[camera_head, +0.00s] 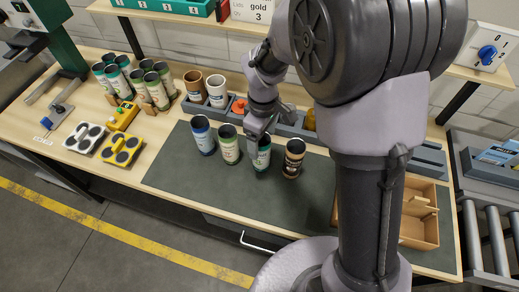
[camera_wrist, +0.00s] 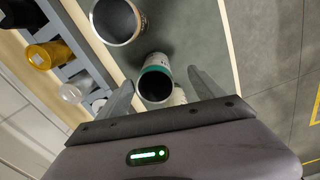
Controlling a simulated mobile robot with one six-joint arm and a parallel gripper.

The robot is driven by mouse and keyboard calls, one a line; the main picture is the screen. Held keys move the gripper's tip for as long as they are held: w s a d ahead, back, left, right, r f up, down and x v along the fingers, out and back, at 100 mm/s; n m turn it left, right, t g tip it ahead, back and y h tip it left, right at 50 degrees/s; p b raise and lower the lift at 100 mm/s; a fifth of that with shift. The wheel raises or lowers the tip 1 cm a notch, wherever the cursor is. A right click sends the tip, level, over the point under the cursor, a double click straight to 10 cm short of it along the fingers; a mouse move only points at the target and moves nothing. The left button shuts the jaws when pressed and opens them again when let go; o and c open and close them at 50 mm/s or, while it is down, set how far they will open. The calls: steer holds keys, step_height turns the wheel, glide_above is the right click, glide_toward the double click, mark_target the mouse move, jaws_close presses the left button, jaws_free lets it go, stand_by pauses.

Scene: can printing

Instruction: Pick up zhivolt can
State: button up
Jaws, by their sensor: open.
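Several open-topped cans stand upright in a row on the dark mat (camera_head: 180,172): a blue-and-white can (camera_head: 204,139), a pale green can (camera_head: 229,148), a white can with a green band (camera_head: 262,157) and a black-and-brown can (camera_head: 293,160). I cannot read which label says zhivolt. My gripper (camera_head: 256,136) is open above the green-banded can, partly covering it. In the wrist view, the green-banded can (camera_wrist: 156,81) shows between my gripper's open fingers (camera_wrist: 160,78), with no visible grip. The black-and-brown can (camera_wrist: 117,20) is beside it, outside the fingers.
A grey bin row (camera_head: 207,111) runs behind the mat and holds two cups and other small items. More green cans stand at the back left. Yellow and white can holders (camera_head: 122,150) lie left of the mat. A wooden tray (camera_head: 419,228) is at right. The mat's front is clear.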

mark_target(262, 164)
step_height(262, 164, down, 3)
steer(key=shift+w+f+b, duration=0.1)
steer(key=shift+f+b, duration=0.05)
steer(key=shift+b, duration=0.15)
steer(key=f, duration=0.2)
steer(key=w+f+b, duration=0.1)
steer(key=f, duration=0.1)
steer(key=shift+f+b, duration=0.3)
steer(key=shift+r, duration=0.15)
steer(key=shift+c, duration=1.2)
steer(key=c, duration=1.2)
steer(key=shift+o, duration=0.2)
